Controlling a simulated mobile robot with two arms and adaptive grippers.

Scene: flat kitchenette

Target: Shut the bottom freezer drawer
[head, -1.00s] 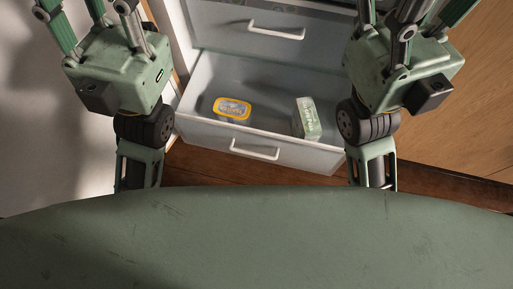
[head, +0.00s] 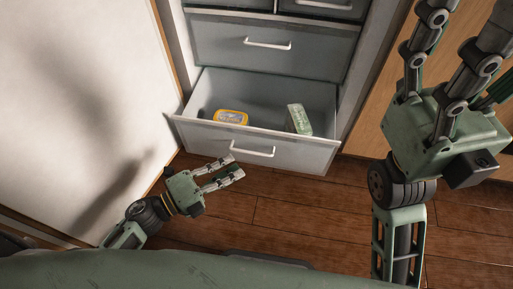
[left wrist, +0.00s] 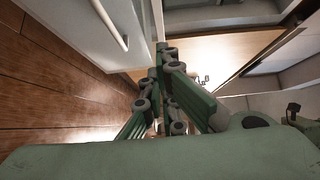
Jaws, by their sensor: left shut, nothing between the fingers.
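The bottom freezer drawer (head: 305,155) is pulled out, with its interior visible from above in the head view. Its white handle (head: 252,151) is on the front panel. My left gripper (head: 238,167) is low over the floor in front of the drawer, by the handle, with its fingers pointing right. Whether it touches the front is unclear. In the left wrist view its fingers (left wrist: 166,50) are together and empty, beside a pale front with a white handle (left wrist: 107,25). My right gripper (head: 455,60) is raised at the right, away from the drawer; its fingertips are cut off.
A yellow-rimmed container (head: 231,117) and a green-and-white package (head: 299,119) are inside the drawer. A closed drawer (head: 225,40) is above. A pale panel (head: 85,90) stands at the left. The wood floor (head: 290,205) before the drawer is clear.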

